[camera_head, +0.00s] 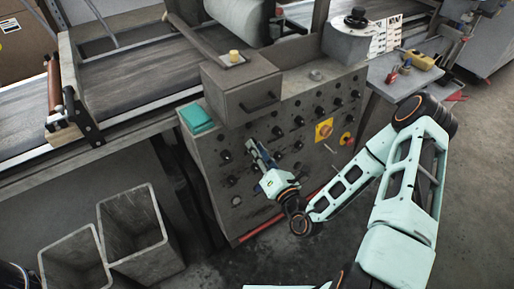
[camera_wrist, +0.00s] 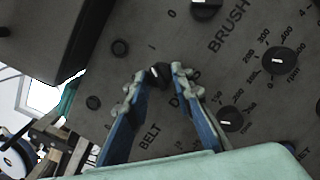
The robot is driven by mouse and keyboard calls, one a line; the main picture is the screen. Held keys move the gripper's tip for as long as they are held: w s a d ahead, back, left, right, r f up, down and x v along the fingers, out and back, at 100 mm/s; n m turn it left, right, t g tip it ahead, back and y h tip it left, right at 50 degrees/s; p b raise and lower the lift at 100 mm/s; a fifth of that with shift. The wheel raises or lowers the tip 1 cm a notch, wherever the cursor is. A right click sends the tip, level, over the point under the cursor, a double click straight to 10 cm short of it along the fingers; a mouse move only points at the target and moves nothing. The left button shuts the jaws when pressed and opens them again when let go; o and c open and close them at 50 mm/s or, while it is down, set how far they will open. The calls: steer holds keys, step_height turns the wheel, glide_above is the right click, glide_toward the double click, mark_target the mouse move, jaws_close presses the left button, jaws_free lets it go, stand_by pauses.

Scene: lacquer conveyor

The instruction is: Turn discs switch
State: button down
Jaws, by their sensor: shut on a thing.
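The control panel (camera_head: 222,190) is a worn grey face with rows of black knobs. My gripper (camera_head: 256,149) is at the panel's left part, pointing at it. In the wrist view, a small black knob (camera_wrist: 160,72) sits between the fingertips of my gripper (camera_wrist: 158,76), which are shut on it. Lettering starting with D beside this knob is partly hidden by a finger. The label BELT is below left and BRUSH is at upper right. In the head view my gripper hides the held knob.
Other knobs (camera_wrist: 282,61) are close by on the right. A grey box with a handle (camera_head: 243,92) juts out above the panel; a teal item (camera_head: 196,117) lies beside it. Two grey bins (camera_head: 135,225) stand at lower left. A yellow switch plate (camera_head: 324,130) is to the right.

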steer(key=c, duration=1.7)
jaws_free()
steer(key=shift+s, duration=0.1)
steer(key=v, duration=1.2)
